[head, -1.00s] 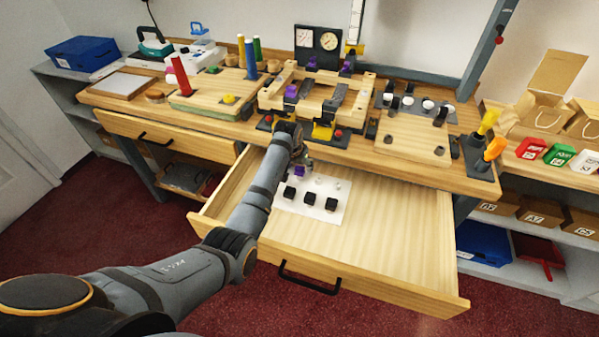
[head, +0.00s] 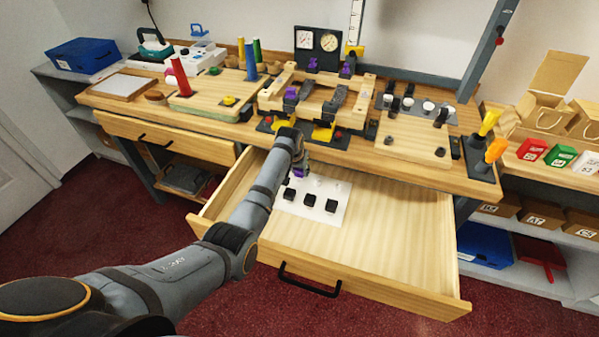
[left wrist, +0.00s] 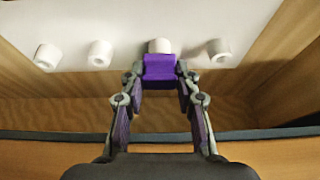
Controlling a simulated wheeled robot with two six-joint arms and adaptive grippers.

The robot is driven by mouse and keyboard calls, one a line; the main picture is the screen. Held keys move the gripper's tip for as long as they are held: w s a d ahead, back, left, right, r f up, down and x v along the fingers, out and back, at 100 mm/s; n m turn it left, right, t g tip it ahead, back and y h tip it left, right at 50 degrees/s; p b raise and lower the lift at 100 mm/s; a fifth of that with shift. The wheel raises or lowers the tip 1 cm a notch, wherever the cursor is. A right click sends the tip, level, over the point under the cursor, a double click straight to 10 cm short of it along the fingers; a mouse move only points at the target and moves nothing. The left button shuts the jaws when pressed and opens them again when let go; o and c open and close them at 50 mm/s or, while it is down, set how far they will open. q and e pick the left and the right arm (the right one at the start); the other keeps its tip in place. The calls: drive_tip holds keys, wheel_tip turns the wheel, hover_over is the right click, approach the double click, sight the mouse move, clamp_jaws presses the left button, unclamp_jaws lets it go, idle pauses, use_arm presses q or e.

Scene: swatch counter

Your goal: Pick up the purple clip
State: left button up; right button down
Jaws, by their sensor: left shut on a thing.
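The purple clip (left wrist: 159,68) sits between the fingertips of my left gripper (left wrist: 160,78) in the left wrist view. The gripper is shut on it. The clip is in front of a white peg (left wrist: 160,46), partly covering it; I cannot tell whether they touch. In the head view the purple clip (head: 298,173) shows small below my left gripper (head: 301,167), over the open drawer's white card (head: 340,212). My right gripper is not in view.
Several black clips (head: 309,199) lie on the card, in front of my left gripper. The drawer (head: 390,245) is bare to the right. Above it is the counter with a wooden frame (head: 368,84), yellow clamps (head: 323,132) and other purple pieces (head: 291,92).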

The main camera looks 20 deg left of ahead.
use_arm(q)
drive_tip(key=shift+r, duration=0.1)
drive_tip(key=shift+r, duration=0.3)
wheel_tip(320, 180, up, 3)
drive_tip(key=shift+a+f, duration=0.1)
drive_tip(key=shift+f, duration=0.05)
drive_tip(key=s+a+r, duration=0.7)
drive_tip(key=s+r, duration=0.2)
drive_tip(key=s, duration=0.3)
drive_tip(key=shift+r, duration=0.25)
